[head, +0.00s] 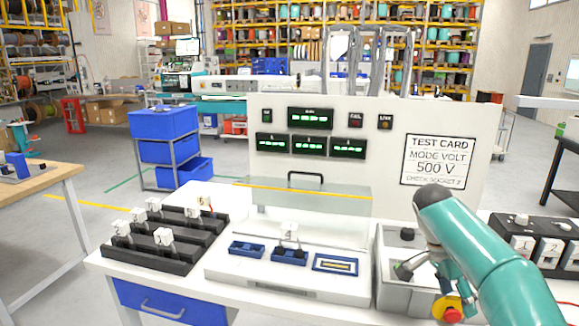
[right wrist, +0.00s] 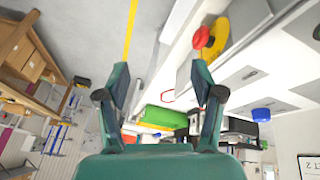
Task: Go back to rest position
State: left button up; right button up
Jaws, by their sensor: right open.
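My right gripper (right wrist: 160,85) is open and empty in the right wrist view, its two teal fingers apart with nothing between them. In the head view my teal right arm reaches in from the lower right over the grey control box (head: 389,240), and the gripper itself is mostly hidden there. A red knob on a yellow base (head: 450,308) is close by the arm; it also shows past the fingers in the right wrist view (right wrist: 202,37). My left gripper is in neither view.
The white bench holds black racks (head: 160,262) with several white pieces, blue fixtures (head: 247,248) below a clear cover (head: 305,198), and numbered black units (head: 545,240) at right. An upright panel (head: 390,130) with displays and a test card stands behind. Blue bins (head: 165,122) are beyond.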

jog(key=s+a+f+n+g+y, duration=0.1)
jog(key=s+a+f+n, duration=0.2)
jog(key=f, duration=0.6)
jog(key=s+a+f+n+g+y, duration=0.1)
jog(key=s+a+f, duration=0.1)
jog(key=s+f, duration=0.5)
jog(key=s+a+f+n+g+y, duration=0.1)
jog(key=a+f+n+g+y, duration=0.15)
jog(key=f, duration=0.95)
jog(key=s+a+f+n+t+y, duration=0.2)
jog(key=s+a+f, duration=0.4)
jog(key=s, duration=0.4)
jog(key=s+a+f+n+t+y, duration=0.1)
jog(key=s+a+f+n+y, duration=0.2)
jog(key=s+a, duration=0.65)
jog(key=w+n+t, duration=0.1)
jog(key=w+f+t, duration=0.1)
jog(key=w+d+n+t+h, duration=0.1)
jog(key=shift+w+f+n, duration=0.25)
jog(key=shift+w+n, duration=0.1)
